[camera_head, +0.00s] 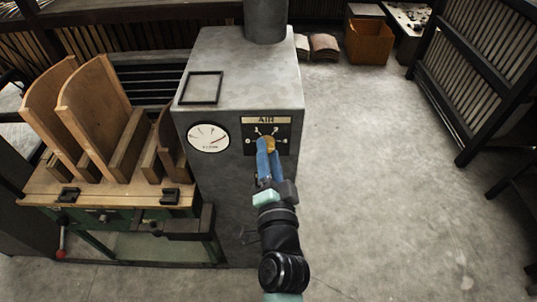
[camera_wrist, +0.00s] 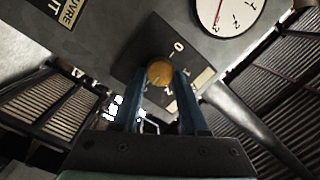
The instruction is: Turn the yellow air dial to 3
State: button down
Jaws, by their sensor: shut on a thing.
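The yellow air dial (camera_head: 270,145) sits on a black plate (camera_head: 284,132) under an AIR label, on the front of a grey metal cabinet (camera_head: 240,60). White marks ring the dial, but my gripper hides part of them. My gripper (camera_head: 267,146) reaches the dial with its blue fingers. In the wrist view the dial (camera_wrist: 160,73) lies between the two fingertips (camera_wrist: 160,78), and the gripper is shut on it. A 0 shows beside the dial in the wrist view. I cannot tell which number the dial points at.
A round white gauge (camera_head: 208,137) is left of the dial plate; its red needle shows in the wrist view. A wooden fixture (camera_head: 100,120) on a green-framed bench stands left of the cabinet. The floor (camera_head: 370,180) to the right is clear.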

dwell(0.5)
jog(key=shift+c, duration=2.2)
grip_release()
jog(key=s+d+b, duration=0.1)
jog(key=s+b, duration=0.1)
jog(key=s, duration=1.1)
jog(key=shift+d+b, duration=0.15)
jog(key=shift+b, duration=0.15)
